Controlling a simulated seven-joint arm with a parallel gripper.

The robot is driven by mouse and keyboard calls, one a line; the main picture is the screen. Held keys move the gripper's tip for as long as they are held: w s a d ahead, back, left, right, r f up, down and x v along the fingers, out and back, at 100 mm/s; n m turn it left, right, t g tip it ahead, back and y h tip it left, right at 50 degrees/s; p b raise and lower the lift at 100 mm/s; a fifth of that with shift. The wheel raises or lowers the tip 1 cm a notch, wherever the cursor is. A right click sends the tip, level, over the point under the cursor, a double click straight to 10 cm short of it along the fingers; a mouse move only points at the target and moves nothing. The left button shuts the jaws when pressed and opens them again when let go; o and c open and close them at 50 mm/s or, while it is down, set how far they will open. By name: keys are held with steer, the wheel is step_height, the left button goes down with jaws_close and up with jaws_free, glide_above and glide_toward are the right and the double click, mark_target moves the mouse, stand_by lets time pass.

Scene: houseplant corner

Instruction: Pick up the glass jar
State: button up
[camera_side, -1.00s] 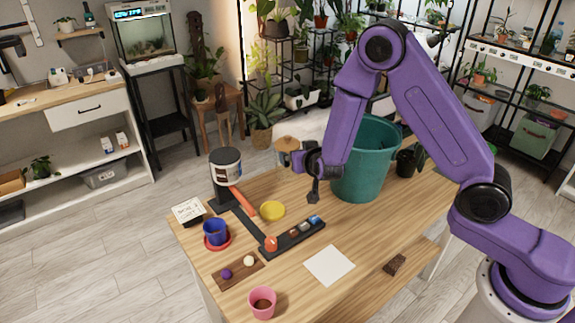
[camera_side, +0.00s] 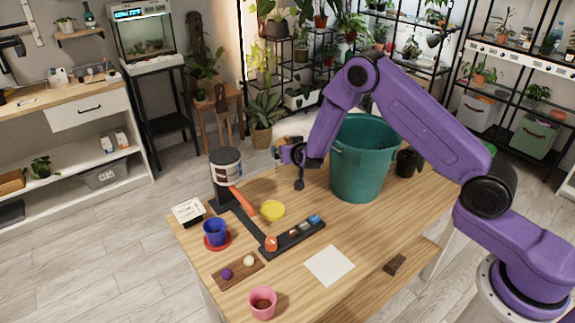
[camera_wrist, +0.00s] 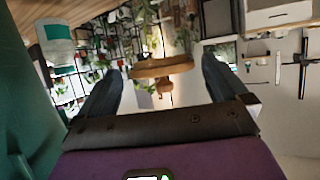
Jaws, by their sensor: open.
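The glass jar has a round wooden lid with a knob. In the side view the jar (camera_side: 288,139) stands at the far edge of the table, mostly hidden behind my gripper (camera_side: 283,150). In the wrist view its lid (camera_wrist: 150,70) appears upside down, between my two dark fingers and near the level of their tips. The jar's clear body is hard to make out there. My gripper is open, with a gap visible between each finger and the lid.
A large teal bucket (camera_side: 362,160) stands close to the right of my gripper; its green wall fills the left of the wrist view.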

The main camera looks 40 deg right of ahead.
steer(key=shift+x, duration=2.45)
steer(key=shift+r, duration=0.1)
steer(key=c, duration=1.5)
steer(key=shift+c, duration=1.4)
steer(key=shift+r, duration=0.2)
